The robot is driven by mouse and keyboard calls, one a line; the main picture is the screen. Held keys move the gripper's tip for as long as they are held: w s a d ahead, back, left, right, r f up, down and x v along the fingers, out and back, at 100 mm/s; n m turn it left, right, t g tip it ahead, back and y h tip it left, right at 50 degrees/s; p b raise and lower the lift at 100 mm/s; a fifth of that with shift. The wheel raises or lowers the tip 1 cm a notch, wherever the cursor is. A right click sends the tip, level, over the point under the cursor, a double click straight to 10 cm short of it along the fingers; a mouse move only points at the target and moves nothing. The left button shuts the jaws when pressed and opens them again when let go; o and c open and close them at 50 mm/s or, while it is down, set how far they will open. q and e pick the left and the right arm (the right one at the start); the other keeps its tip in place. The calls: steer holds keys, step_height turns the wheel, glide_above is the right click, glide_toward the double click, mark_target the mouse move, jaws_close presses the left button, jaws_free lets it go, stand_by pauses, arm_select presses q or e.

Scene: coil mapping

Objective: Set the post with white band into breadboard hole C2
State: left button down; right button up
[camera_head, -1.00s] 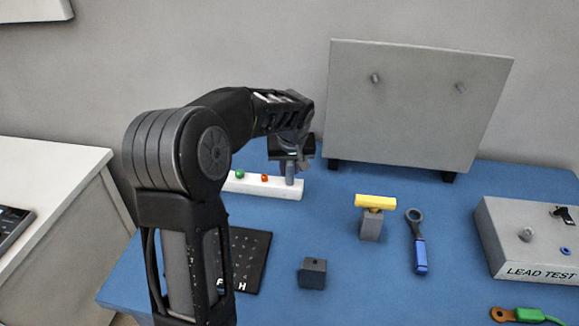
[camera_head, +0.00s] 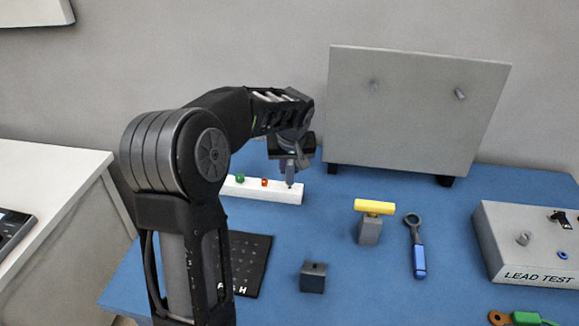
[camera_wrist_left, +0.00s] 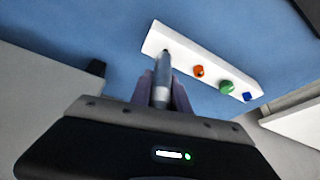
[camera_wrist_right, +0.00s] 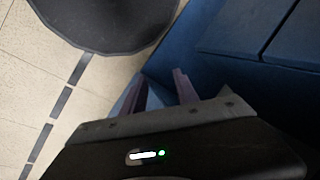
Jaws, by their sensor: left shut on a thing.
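My left gripper (camera_head: 290,166) is shut on a slim grey post (camera_wrist_left: 161,82) at the right end of the white rack (camera_head: 262,190). The post points down at the rack; I cannot tell whether its tip is in the rack or just above it. No white band can be made out on it. The black breadboard (camera_head: 250,262) lies flat at the table's left, partly hidden behind my left arm; hole C2 cannot be picked out. My right gripper (camera_wrist_right: 160,92) shows only in its wrist view, with fingers apart and nothing between them.
Green (camera_head: 240,179) and orange (camera_head: 264,182) posts stand in the rack; a blue one (camera_wrist_left: 247,97) shows in the left wrist view. A dark block (camera_head: 313,278), yellow-topped block (camera_head: 370,230), blue-handled wrench (camera_head: 418,255) and lead-test box (camera_head: 530,245) stand rightward. A grey panel (camera_head: 415,110) stands behind.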

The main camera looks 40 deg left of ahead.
arm_select(q)
steer(key=shift+r, duration=0.45)
arm_select(e)
steer(key=shift+r, duration=0.3)
